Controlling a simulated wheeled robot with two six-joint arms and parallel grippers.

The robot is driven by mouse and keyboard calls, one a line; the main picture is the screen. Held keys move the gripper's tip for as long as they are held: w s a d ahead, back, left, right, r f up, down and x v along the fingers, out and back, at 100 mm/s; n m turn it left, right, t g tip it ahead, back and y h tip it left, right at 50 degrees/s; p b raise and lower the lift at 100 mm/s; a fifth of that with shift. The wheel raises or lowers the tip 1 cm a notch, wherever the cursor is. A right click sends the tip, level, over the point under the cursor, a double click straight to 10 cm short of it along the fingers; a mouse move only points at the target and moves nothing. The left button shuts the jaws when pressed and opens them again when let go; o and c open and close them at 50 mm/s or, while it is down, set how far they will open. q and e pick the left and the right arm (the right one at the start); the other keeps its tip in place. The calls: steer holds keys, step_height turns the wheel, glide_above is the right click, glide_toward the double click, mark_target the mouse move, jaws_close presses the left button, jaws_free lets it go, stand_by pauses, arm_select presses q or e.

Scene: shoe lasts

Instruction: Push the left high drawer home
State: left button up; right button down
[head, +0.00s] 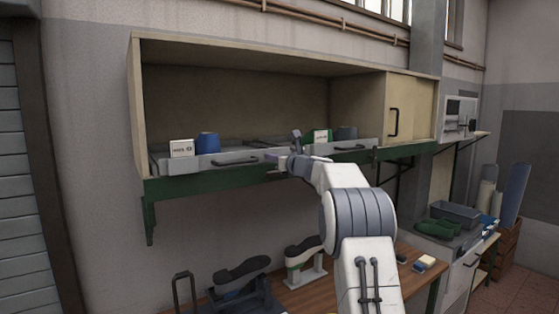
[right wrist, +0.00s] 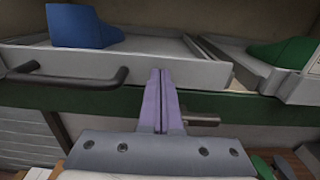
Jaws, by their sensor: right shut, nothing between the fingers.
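The left high drawer (head: 215,165) is a shallow grey tray-like drawer with a dark bar handle, in the open left part of the wall cabinet. It holds a white box (head: 181,148) and a blue block-like piece (head: 208,143). In the right wrist view its grey front (right wrist: 140,73) and handle (right wrist: 70,78) fill the upper left. My right gripper (head: 285,161) is shut and empty at the right end of this front; its fingers (right wrist: 160,75) overlap the front, right of the handle. I cannot tell whether they touch it. My left gripper is out of view.
A second grey drawer (head: 355,154) with a green piece (right wrist: 286,52) sits to the right, across a narrow gap. A green beam (head: 215,179) runs below both. A closed cabinet door (head: 412,104) is farther right. Shoe lasts (head: 243,271) stand on the bench below.

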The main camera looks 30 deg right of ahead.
steer(key=s+d+b, duration=0.1)
steer(key=s+b, duration=0.6)
steer(key=s, duration=0.6)
steer(key=shift+s, duration=0.3)
